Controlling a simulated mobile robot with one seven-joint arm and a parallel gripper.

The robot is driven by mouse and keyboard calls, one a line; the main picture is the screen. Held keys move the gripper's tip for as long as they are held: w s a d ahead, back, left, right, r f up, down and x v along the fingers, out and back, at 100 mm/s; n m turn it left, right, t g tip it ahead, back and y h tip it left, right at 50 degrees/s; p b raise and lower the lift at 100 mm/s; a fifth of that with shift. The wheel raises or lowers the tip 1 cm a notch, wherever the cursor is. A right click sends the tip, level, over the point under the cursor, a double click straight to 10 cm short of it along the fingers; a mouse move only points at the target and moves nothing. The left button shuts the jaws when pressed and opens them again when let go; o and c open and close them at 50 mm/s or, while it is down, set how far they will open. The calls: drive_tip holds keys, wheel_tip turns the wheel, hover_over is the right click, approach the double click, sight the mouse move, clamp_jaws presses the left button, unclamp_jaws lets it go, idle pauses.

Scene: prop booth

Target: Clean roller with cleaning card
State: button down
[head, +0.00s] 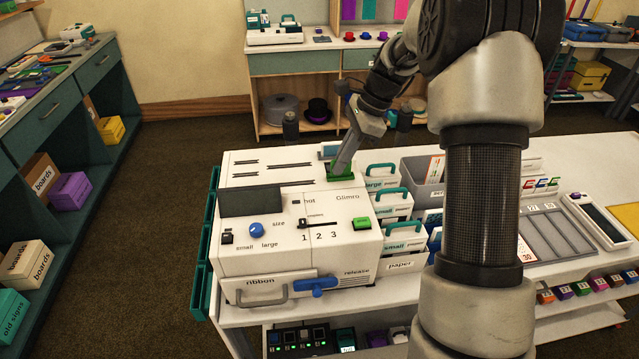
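A white printer (340,263) marked "Glimro" stands on the left end of the white bench. Its front has a panel marked "ribbon" with a grey handle (262,294) and a blue release lever (315,286). Its top has dark slots, a blue size knob (256,230), a 1-2-3 slider (304,223) and a green button (361,223). My gripper (340,165) points down at the printer's back right corner, at a small green piece (338,178). I cannot tell whether it grips this piece or whether it is a cleaning card. No roller shows.
Boxes with teal handles (391,205), marked large and small, stand right of the printer. My arm hides part of the bench. Open floor lies left of the bench, before a side shelf (52,190).

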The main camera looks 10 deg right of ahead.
drive_tip(key=shift+r+p, duration=2.6)
drive_tip(key=shift+r, duration=0.5)
drive_tip(key=shift+r+p, duration=0.65)
drive_tip(key=shift+r, duration=1.6)
drive_tip(key=shift+f, duration=0.1)
